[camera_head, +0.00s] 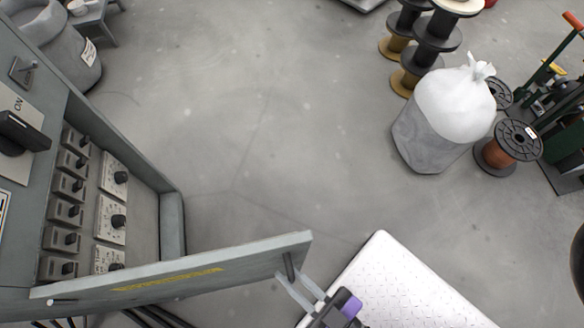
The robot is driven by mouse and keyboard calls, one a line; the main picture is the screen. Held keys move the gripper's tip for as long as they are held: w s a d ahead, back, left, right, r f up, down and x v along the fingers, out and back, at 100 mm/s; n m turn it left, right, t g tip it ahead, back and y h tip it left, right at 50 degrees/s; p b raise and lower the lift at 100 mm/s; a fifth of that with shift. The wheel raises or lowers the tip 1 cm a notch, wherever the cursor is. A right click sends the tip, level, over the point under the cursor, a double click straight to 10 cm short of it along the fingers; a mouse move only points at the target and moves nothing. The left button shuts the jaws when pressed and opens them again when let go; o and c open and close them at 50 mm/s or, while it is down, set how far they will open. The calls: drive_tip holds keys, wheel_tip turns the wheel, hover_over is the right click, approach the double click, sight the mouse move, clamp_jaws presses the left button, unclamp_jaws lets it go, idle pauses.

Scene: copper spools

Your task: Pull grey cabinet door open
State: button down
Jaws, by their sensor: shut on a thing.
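The grey cabinet (150,235) stands at the left with its inside showing: switches (68,190) and dials (118,222) on a panel. Its grey door (240,262) is swung open and reaches out to the right across the lower part of the view, with yellow lettering on it. A dark handle (289,266) sits near the door's free end. My gripper (286,280) is at the handle, its two pale fingers shut on it. The exact contact is partly hidden by the fingers and the door's edge.
A white ridged plate (385,285) lies at the lower right. A bin with a white bag (455,105), a copper spool (508,145) and stacked dark spools (425,45) stand at the upper right. The middle floor is clear. Dark cables (160,316) run below the door.

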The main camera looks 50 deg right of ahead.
drive_tip(key=c, duration=1.5)
unclamp_jaws()
drive_tip(key=shift+o, duration=0.2)
drive_tip(key=s, duration=0.8)
drive_tip(key=shift+w, duration=0.1)
drive_tip(key=w+d+r+m+g+h+p, duration=0.1)
drive_tip(key=w+d+r+g+p, duration=0.25)
drive_tip(key=d+r, duration=0.4)
drive_tip(key=w+d+r+p, duration=0.1)
drive_tip(key=d+r+p, duration=0.2)
drive_tip(key=r, duration=0.3)
drive_tip(key=w+d+r+n+y+p, duration=0.1)
drive_tip(key=d+r+p, duration=0.2)
drive_tip(key=r, duration=0.4)
drive_tip(key=shift+w+d+r+p, duration=0.2)
drive_tip(key=shift+w+r+p, duration=0.1)
drive_tip(key=shift+p, duration=0.45)
